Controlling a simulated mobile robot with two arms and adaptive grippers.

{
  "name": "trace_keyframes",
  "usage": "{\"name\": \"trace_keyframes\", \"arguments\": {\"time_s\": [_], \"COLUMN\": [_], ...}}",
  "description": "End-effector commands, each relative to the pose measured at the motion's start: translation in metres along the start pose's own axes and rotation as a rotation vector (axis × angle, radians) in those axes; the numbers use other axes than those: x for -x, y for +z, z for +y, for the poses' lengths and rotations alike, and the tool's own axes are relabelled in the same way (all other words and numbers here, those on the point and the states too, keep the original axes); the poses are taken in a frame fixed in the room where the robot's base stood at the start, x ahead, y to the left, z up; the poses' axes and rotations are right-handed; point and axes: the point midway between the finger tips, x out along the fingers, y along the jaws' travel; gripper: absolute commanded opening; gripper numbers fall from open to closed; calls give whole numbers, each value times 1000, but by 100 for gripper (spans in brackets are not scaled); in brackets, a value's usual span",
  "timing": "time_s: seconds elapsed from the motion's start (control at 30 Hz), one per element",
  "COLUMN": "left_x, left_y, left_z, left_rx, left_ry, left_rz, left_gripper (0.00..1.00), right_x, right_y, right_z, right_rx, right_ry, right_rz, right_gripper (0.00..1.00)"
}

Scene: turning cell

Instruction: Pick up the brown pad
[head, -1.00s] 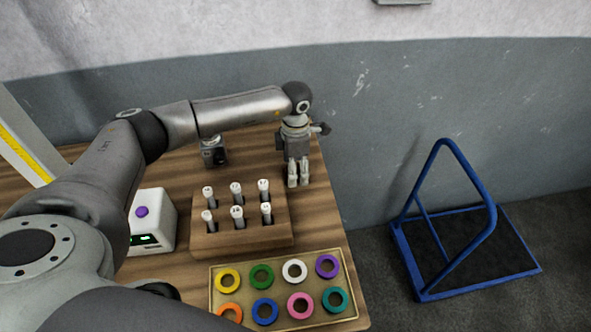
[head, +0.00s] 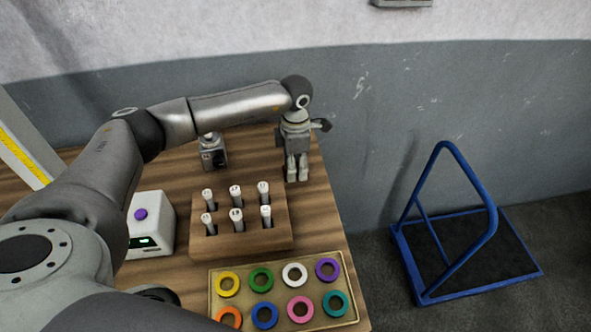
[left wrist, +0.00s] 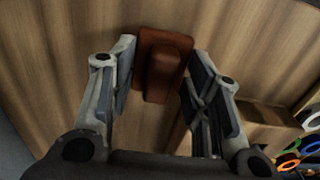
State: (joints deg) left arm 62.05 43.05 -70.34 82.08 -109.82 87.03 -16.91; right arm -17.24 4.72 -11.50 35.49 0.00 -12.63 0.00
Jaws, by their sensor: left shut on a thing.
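The brown pad (left wrist: 165,62) is a reddish-brown block with a raised middle part, seen in the left wrist view against the wooden table. My left gripper (head: 297,177) is at the table's back right corner area, pointing down. In the left wrist view its two fingers (left wrist: 163,80) stand on either side of the pad's raised part, shut on it. In the head view the pad is hidden behind the fingers. My right gripper is not in view.
A wooden block with several white-capped, numbered pegs (head: 240,240) stands in front of the gripper. A tray of coloured rings (head: 214,300) lies nearer. A white box with a purple button (head: 150,225) and a small grey device (head: 213,152) are to the left.

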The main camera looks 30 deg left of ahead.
Motion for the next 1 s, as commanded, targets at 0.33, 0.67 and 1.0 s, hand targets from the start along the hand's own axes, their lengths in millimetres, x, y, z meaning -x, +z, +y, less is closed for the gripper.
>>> {"name": "trace_keyframes", "arguments": {"time_s": [0.33,0.67,1.0], "left_x": [44,85,108], "left_y": [-7,-23,-34], "left_z": [-27,-86,-129], "left_rx": [-3,-6,-2], "left_ry": [3,3,1], "left_rz": [-4,-2,-1], "left_gripper": [20,20,20], "right_x": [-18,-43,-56], "right_y": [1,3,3], "right_z": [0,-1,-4], "right_rx": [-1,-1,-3], "right_ry": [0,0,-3], "right_rz": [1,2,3], "right_gripper": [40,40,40]}}
